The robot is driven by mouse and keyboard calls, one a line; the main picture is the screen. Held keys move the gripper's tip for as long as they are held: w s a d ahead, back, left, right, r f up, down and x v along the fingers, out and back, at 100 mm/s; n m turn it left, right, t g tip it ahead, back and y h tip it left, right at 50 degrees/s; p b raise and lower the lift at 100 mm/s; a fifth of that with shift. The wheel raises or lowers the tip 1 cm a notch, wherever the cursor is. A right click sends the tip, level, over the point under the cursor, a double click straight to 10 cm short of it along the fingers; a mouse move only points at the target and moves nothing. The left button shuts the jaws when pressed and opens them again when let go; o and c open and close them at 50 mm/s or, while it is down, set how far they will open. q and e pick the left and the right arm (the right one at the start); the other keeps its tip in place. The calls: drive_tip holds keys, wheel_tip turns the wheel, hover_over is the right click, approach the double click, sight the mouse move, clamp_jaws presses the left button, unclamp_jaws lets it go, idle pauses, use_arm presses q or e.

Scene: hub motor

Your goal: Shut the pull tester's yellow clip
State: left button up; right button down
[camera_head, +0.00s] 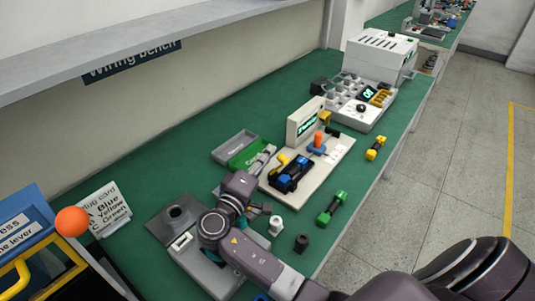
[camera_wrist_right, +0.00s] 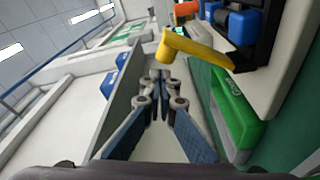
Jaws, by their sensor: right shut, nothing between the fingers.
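The pull tester (camera_head: 332,155) is a pale base with an upright display on the green bench. A yellow clip (camera_head: 283,159) sits at the near left end of its black and blue clamp. In the right wrist view the yellow clip (camera_wrist_right: 195,47) sticks out sideways from the black clamp, with a bent end over my fingertips. I cannot tell whether it touches them. My right gripper (camera_head: 265,158) is shut and empty, just left of the clip; its fingers (camera_wrist_right: 160,80) also show in the wrist view. My left gripper is not in view.
A grey and green tray (camera_head: 240,148) lies just left of the gripper. A green-ended part (camera_head: 332,207), a yellow-ended part (camera_head: 376,148), and white and black pieces lie along the front edge. A white machine (camera_head: 380,58) stands behind. A blue press with an orange ball (camera_head: 72,221) is at left.

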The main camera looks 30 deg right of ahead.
wheel_tip(320, 180, up, 10)
idle(0.6)
drive_tip(key=shift+f, duration=0.1)
